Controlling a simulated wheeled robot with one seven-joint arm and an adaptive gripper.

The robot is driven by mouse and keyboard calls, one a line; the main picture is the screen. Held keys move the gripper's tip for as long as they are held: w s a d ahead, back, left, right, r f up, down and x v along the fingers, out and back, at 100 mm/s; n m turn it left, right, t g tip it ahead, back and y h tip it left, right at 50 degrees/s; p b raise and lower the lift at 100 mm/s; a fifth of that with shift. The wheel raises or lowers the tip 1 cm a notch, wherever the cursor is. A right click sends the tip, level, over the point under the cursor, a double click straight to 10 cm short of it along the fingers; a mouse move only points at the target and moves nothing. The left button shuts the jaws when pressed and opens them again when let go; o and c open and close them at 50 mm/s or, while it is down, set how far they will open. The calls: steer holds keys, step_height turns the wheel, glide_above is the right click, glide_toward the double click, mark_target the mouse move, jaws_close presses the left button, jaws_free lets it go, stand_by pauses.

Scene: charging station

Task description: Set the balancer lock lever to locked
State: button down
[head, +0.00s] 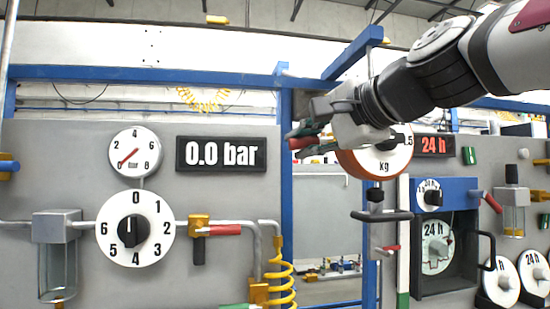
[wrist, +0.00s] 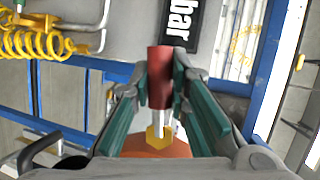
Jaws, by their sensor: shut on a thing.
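The balancer (head: 362,163) is a round orange housing with a white kg dial, hung from the blue frame. My arm hides much of it in the head view. Its orange housing (wrist: 130,145) also shows at the bottom of the wrist view. The lock lever (wrist: 160,75) has a red grip on a metal rod with a yellow hex hub (wrist: 159,137). In the head view a bit of the red grip (head: 301,143) shows at my fingertips. My gripper (head: 297,137) is shut on the red grip, its green pads on both sides of it.
A hook and a black handle (head: 382,215) hang below the balancer. A blue post (head: 286,180) stands left of it. The left panel holds a 0.0 bar display (head: 221,154) and a numbered dial (head: 134,229). A blue timer box (head: 445,190) stands at right.

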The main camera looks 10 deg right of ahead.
steer(key=shift+r+m+t+y+b, duration=0.3)
steer(key=shift+r+m+y+b, duration=0.1)
steer(key=shift+m, duration=0.3)
steer(key=c, duration=1.8)
jaws_free()
steer(key=v, duration=1.2)
